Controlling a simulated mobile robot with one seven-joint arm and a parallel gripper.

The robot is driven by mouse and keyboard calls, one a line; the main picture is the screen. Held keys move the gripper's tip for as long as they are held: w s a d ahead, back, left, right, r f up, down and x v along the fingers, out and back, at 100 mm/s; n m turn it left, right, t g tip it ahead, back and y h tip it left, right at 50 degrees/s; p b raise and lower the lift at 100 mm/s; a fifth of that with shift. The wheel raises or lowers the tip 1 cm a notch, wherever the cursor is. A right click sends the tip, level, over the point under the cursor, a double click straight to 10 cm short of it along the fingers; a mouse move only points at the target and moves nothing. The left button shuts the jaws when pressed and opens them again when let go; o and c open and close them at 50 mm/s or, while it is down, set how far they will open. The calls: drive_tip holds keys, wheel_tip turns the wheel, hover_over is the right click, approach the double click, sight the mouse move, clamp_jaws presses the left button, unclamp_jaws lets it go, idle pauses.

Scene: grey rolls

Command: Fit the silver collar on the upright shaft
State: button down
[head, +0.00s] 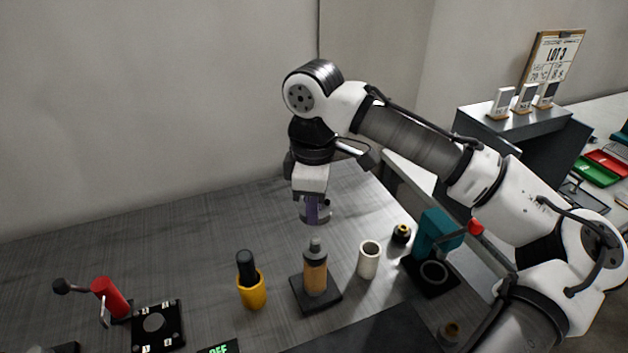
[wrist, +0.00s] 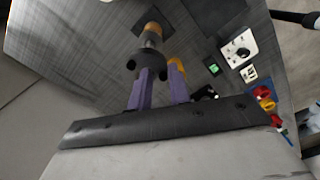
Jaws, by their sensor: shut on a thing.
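The silver collar (head: 325,214) hangs level or nearly so at the tips of my gripper (head: 312,207), between its purple fingers. My gripper is shut on it and points down. The upright shaft (head: 315,277), tan with a grey stepped top, stands on a dark square base (head: 318,301). The collar is above the shaft's top, with a gap between them in the head view. In the wrist view the collar (wrist: 146,60) is a dark curved shape by my gripper's fingers (wrist: 160,74), and the shaft (wrist: 153,31) shows just beyond it. The collar's far side is hidden.
A yellow holder with a black-topped item (head: 252,290) stands left of the shaft. A white cup (head: 369,260) stands close on its right, then a teal device (head: 436,237). A red-handled clamp (head: 108,297) is at the far left. The table behind the shaft is clear.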

drive_tip(key=shift+w+r, duration=0.1)
drive_tip(key=shift+w, duration=0.1)
drive_tip(key=shift+s, duration=0.15)
drive_tip(key=shift+r, duration=0.1)
drive_tip(key=shift+n+p, duration=0.4)
drive_tip(key=shift+n, duration=0.1)
drive_tip(key=shift+f+b, duration=1.7)
drive_tip(key=shift+f, duration=1.25)
drive_tip(key=shift+p, duration=0.75)
drive_tip(key=shift+f, duration=0.2)
